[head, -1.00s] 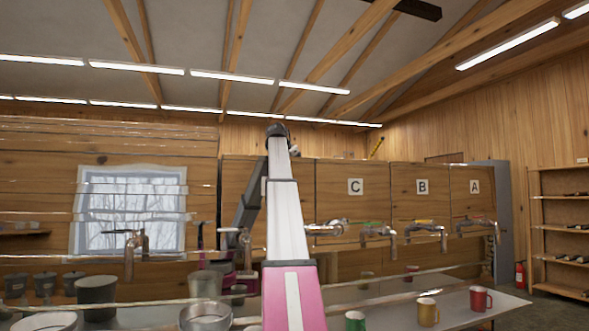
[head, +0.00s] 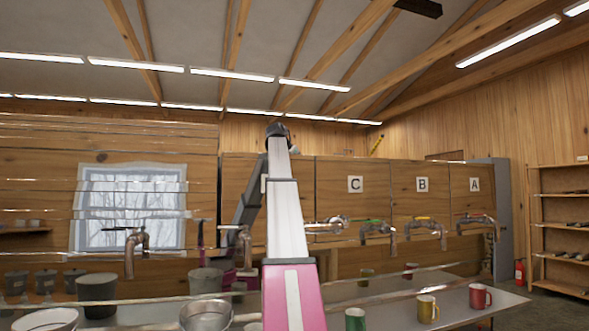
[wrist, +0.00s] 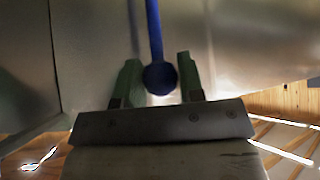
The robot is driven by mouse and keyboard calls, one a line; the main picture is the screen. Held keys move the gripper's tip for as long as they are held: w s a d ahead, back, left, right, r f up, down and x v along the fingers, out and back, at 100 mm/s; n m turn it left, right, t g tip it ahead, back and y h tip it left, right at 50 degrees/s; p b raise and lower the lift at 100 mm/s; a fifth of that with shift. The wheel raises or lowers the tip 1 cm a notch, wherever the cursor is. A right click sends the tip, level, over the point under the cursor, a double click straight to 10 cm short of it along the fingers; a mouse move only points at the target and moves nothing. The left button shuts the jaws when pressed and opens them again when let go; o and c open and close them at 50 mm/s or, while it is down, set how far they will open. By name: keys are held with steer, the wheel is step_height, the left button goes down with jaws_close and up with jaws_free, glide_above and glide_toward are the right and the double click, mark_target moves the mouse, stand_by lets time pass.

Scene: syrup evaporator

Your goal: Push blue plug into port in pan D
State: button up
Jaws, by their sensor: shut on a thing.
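In the wrist view, the blue plug (wrist: 160,78) shows as a round blue knob with a blue stem running up to the top of the picture. My gripper (wrist: 157,76) has green fingers on both sides of the knob and is shut on it. Grey metal sheet (wrist: 245,50) lies behind and around the plug. I cannot make out the port or whether the stem's far end is inside it. In the head view my arm covers the middle, and the gripper and plug are hidden. Labels C (head: 355,184), B (head: 422,184) and A (head: 475,184) show; no D label is visible.
Metal taps (head: 377,230) stick out in a row below the wooden panels. Shelves (head: 556,225) stand at the right.

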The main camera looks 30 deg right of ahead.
steer(key=o, duration=1.1)
steer(key=v, duration=1)
steer(key=shift+a+r, duration=0.25)
steer(key=shift+a, duration=0.05)
